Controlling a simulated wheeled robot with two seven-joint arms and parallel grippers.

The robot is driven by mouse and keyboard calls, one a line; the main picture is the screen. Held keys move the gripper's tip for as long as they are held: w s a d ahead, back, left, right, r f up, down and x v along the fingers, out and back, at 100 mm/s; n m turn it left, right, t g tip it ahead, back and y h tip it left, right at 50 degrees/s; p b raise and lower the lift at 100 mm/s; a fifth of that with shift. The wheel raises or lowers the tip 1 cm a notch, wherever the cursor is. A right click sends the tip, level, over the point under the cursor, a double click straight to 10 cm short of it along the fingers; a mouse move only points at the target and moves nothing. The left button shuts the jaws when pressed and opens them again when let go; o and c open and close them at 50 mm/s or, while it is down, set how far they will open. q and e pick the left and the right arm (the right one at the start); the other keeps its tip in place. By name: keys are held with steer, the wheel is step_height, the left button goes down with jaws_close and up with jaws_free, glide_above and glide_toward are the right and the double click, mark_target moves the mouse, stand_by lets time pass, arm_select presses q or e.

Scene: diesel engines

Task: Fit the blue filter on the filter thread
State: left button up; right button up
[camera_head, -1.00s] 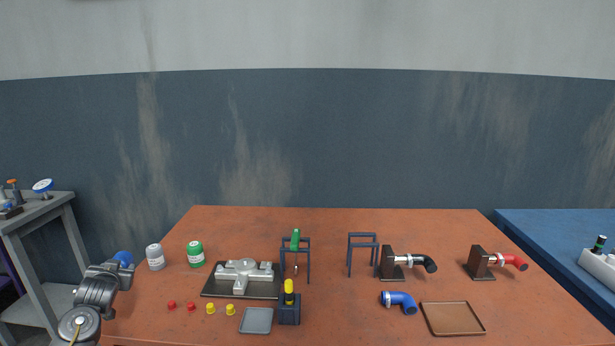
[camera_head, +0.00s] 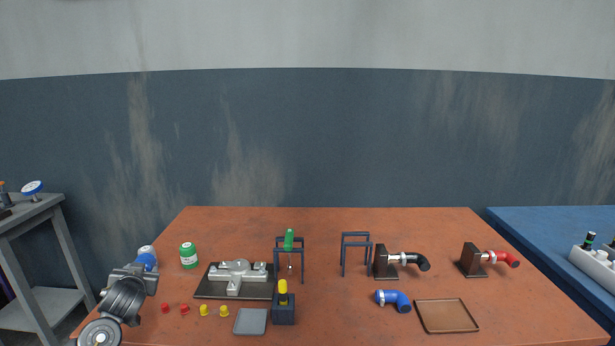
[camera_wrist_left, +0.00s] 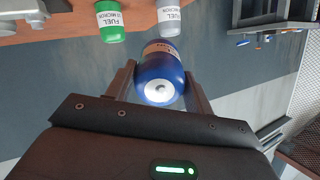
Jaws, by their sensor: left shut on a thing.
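The blue filter (camera_wrist_left: 158,88), a blue can with a white label and a pale round end with a dark centre, is between the fingers of my left gripper (camera_wrist_left: 160,92). The gripper is shut on it. A silver casting (camera_head: 238,274) on a dark plate lies to the right of the gripper. I cannot make out the filter thread. My right gripper is not in view.
A green filter (camera_head: 188,256) and the white filter (camera_wrist_left: 169,18) stand near the held one. Red and yellow caps (camera_head: 204,310), a grey tray (camera_head: 251,321) and a screwdriver stand (camera_head: 303,262) are on the table (camera_head: 345,318). Pipe fittings and a brown tray (camera_head: 446,316) are at right.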

arm_select(q)
steer(key=s+d+r+m+t+h, duration=0.1)
steer(key=d+r+h, duration=0.15)
steer(key=d, duration=0.45)
steer(key=s+d+r+m+h, duration=0.1)
steer(key=d+r, duration=0.2)
steer(key=d, duration=0.3)
steer(key=s+d+r+m+h, duration=0.3)
steer(key=s+d+r, duration=0.6)
steer(key=s+d, duration=0.4)
steer(key=shift+y, duration=0.25)
steer(key=shift+s+d+f, duration=0.1)
steer(key=shift+s+f, duration=0.1)
steer(key=shift+f, duration=1.1)
steer(key=shift+s+d+f, duration=0.1)
steer(key=shift+s+f, duration=0.05)
steer(key=shift+f, duration=1.1)
